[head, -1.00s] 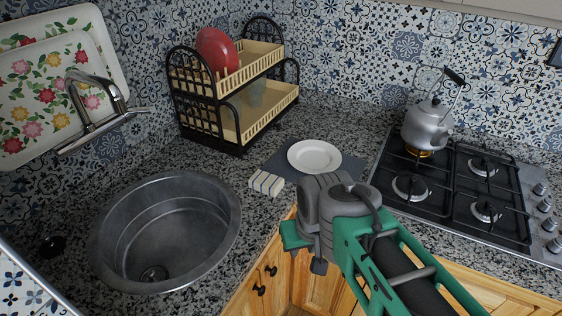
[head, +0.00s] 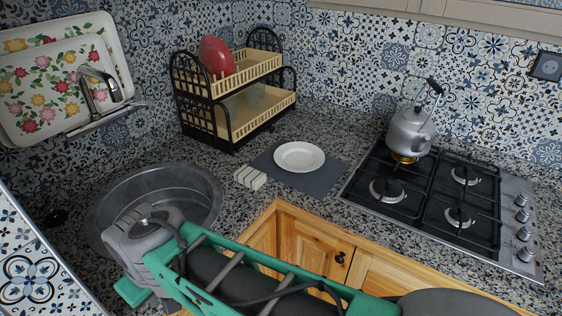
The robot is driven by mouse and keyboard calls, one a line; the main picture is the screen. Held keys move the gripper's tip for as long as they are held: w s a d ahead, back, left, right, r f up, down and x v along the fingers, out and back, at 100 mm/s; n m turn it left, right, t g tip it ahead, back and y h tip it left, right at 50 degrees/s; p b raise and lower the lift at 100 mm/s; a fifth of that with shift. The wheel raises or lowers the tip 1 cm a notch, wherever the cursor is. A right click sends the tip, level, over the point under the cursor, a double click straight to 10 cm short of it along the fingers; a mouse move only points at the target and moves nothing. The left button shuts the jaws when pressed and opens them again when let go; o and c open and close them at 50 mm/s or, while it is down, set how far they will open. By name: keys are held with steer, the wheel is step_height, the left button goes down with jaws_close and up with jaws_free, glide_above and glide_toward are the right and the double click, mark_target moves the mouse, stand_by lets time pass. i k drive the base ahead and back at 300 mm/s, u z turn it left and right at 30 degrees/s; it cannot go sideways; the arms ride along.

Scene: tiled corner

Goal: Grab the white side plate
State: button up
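The white side plate (head: 299,157) lies flat on a dark grey mat (head: 318,183) on the granite counter, between the dish rack and the stove. It is fully in view with nothing on it. My gripper (head: 135,290) is at the lower left, over the front edge of the sink and well to the left of and nearer than the plate. Only a green part of it shows beneath my grey wrist. Its fingertips are not clearly visible, so its opening cannot be judged.
A folded striped cloth (head: 250,177) lies left of the mat. A two-tier dish rack (head: 232,95) with a red plate (head: 217,56) stands behind. The round sink (head: 190,190) is at left. A kettle (head: 410,132) sits on the gas stove (head: 385,205) at right.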

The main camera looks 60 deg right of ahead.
mark_target(297, 157)
steer(key=z, duration=0.05)
steer(key=k, duration=0.9)
steer(key=z, duration=0.6)
steer(key=i, duration=1)
